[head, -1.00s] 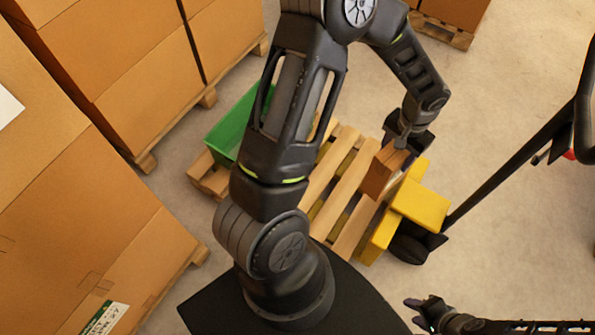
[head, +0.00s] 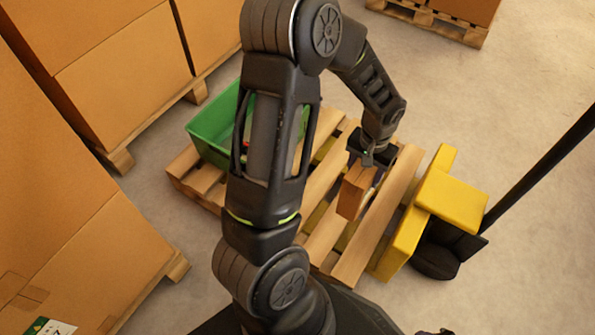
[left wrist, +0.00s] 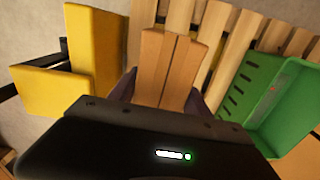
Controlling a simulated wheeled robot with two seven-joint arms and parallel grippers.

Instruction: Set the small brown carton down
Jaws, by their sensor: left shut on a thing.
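The small brown carton (head: 354,191) is held in my left gripper (head: 371,157), over the slats of the wooden pallet (head: 322,183). I cannot tell whether its underside touches the slats. In the left wrist view the carton (left wrist: 168,66) sits between the dark fingers of my left gripper (left wrist: 160,92), with pallet slats behind it. Only a dark tip of my right gripper (head: 436,332) shows at the bottom edge of the head view; its fingers are cut off.
A green bin (head: 213,125) stands at the pallet's left part, partly hidden by my left arm. A yellow pallet truck (head: 450,200) with a dark handle is at the right. Large cartons (head: 75,215) on pallets fill the left. Pallet slats around the held carton are bare.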

